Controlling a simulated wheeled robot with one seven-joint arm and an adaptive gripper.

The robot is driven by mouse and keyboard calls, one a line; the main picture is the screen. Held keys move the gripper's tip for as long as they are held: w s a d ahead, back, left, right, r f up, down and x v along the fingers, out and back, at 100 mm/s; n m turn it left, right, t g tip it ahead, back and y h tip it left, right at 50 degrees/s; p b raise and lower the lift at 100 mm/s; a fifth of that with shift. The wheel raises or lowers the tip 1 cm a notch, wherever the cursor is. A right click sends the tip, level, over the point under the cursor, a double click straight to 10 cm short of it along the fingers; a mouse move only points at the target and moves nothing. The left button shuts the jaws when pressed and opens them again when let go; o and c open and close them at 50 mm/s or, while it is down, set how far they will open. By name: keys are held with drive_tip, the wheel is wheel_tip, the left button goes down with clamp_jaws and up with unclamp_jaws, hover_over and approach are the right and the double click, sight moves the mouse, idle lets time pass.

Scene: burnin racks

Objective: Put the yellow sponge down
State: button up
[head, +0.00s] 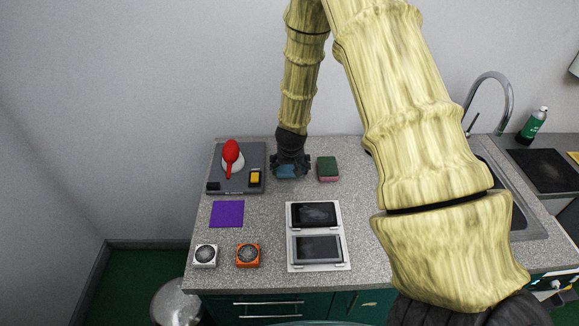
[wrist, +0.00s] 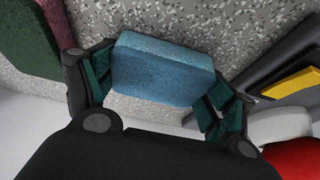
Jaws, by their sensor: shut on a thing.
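My gripper (head: 290,173) reaches down over the back of the grey speckled counter (head: 265,205). It is shut on a blue sponge-like block (wrist: 163,70), with a finger on each side. In the head view the block (head: 287,171) shows only partly, beneath the fingers. I cannot tell whether it touches the counter. The held block looks blue, not yellow. A small yellow piece (head: 255,177) lies on the grey tray at left; it also shows in the wrist view (wrist: 292,83). I cannot tell whether it is a sponge.
A green and pink sponge (head: 328,169) is just right of my gripper. The grey tray (head: 222,157) with a red-handled item (head: 231,152) is at left. A purple square (head: 227,214), two small fan units (head: 248,255) and a white double rack (head: 337,265) lie nearer the front.

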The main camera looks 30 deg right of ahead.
drive_tip(key=shift+f, duration=0.2)
drive_tip(key=o, duration=1.2)
drive_tip(key=shift+o, duration=0.2)
drive_tip(key=shift+r, duration=0.25)
drive_tip(key=shift+s+a+r, duration=0.1)
drive_tip(key=shift+s+r, duration=0.05)
drive_tip(key=shift+r, duration=0.4)
drive_tip(key=b+v, duration=0.2)
drive_tip(key=v, duration=0.8)
drive_tip(key=shift+s+r+b, duration=0.15)
drive_tip(key=shift+r+b, duration=0.15)
drive_tip(key=shift+r, duration=0.05)
